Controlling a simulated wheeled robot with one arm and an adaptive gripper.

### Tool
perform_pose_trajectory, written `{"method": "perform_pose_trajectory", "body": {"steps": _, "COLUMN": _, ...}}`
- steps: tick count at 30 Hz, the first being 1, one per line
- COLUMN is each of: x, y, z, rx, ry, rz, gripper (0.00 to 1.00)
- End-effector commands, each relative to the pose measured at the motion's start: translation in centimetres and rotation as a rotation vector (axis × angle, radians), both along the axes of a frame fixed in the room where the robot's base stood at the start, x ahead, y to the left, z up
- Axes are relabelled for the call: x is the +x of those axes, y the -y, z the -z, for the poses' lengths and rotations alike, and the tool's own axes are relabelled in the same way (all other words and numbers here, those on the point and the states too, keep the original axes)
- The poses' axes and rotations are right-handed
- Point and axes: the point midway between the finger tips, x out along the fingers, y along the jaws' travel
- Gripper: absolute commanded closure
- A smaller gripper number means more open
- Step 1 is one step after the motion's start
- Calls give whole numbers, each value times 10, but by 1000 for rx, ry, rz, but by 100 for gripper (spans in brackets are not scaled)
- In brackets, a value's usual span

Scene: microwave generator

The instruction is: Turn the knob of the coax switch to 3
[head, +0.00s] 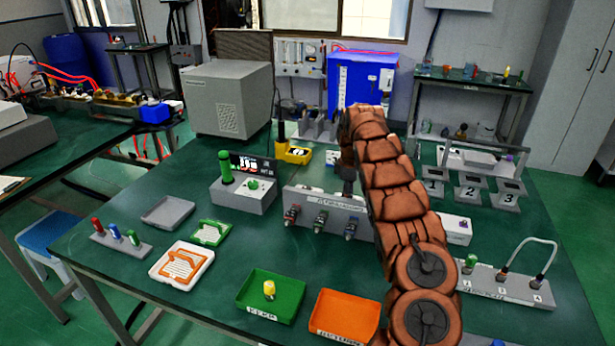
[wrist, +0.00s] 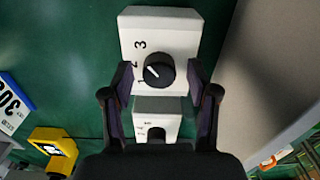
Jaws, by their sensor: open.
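The coax switch (wrist: 184,22) is a white box, seen from above in the wrist view. Its round black knob (wrist: 159,72) has a white pointer mark angled to the left, toward the lower numbers; the exact number is hard to tell. The digit 3 is printed at the knob's upper left, with smaller partly hidden digits below it. My gripper (wrist: 162,82) is open, one finger on each side of the knob, with visible gaps and no clear contact. In the head view my arm hides most of this area.
A second white box (wrist: 158,105) lies just below the switch in the wrist view. A yellow device (wrist: 54,147) is at the lower left. In the head view, a grey panel with connectors (head: 320,218) stands left of my arm, and green (head: 253,312) and orange trays (head: 343,330) lie in front.

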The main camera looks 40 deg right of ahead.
Motion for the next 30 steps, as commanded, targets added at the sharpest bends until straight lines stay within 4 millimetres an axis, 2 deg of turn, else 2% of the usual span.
{"method": "perform_pose_trajectory", "body": {"steps": 18, "x": 2, "y": 0, "z": -60, "rx": -2, "ry": 4, "rz": -13, "gripper": 41}}
{"method": "perform_pose_trajectory", "body": {"steps": 30, "x": 1, "y": -3, "z": -81, "rx": -3, "ry": -4, "rz": -4, "gripper": 41}}
